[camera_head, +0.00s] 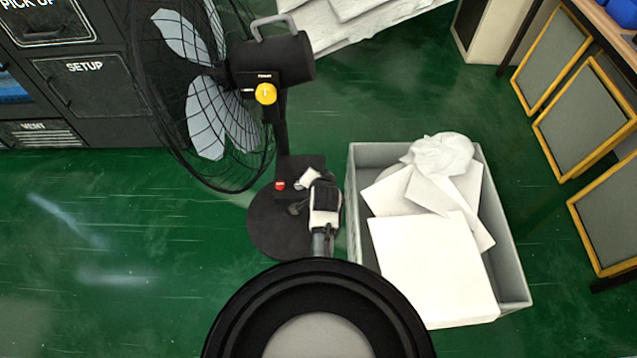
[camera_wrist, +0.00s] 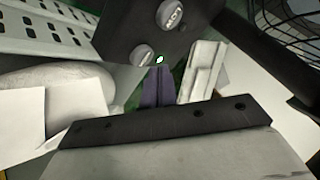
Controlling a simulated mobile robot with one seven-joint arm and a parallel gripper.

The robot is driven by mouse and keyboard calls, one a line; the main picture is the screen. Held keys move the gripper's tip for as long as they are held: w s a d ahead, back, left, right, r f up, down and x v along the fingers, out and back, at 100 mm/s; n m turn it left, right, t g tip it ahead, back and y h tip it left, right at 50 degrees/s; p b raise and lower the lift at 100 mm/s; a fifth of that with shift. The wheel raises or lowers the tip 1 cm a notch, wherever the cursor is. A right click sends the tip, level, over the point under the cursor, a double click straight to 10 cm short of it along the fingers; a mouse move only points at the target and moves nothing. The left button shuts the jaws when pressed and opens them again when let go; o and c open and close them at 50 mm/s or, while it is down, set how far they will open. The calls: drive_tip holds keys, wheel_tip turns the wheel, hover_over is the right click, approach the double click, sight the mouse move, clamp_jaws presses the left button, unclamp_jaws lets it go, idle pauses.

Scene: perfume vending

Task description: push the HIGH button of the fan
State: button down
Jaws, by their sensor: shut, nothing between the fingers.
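The black fan (camera_head: 270,62) stands on a round base (camera_head: 270,225) left of centre in the head view. Its control box (camera_head: 298,168) sits low on the pole and carries a red button (camera_head: 280,185). My gripper (camera_head: 312,180) is at the box's front right. In the wrist view, the box (camera_wrist: 125,25) shows two round grey buttons, an upper one (camera_wrist: 170,14) and a lower one (camera_wrist: 142,55), and a small green light (camera_wrist: 160,59). My shut, empty fingers (camera_wrist: 158,72) point at the box just below the light; contact is unclear. I cannot read the button labels surely.
A grey bin (camera_head: 512,255) full of white sheets stands close to my gripper's right. Black cabinets (camera_head: 95,100) are behind the fan on the left. Yellow-framed panels (camera_head: 585,120) stand at the right. Green floor is free at left.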

drive_tip(key=shift+r+p, duration=2.3)
drive_tip(key=shift+r, duration=0.25)
drive_tip(key=shift+f, duration=0.1)
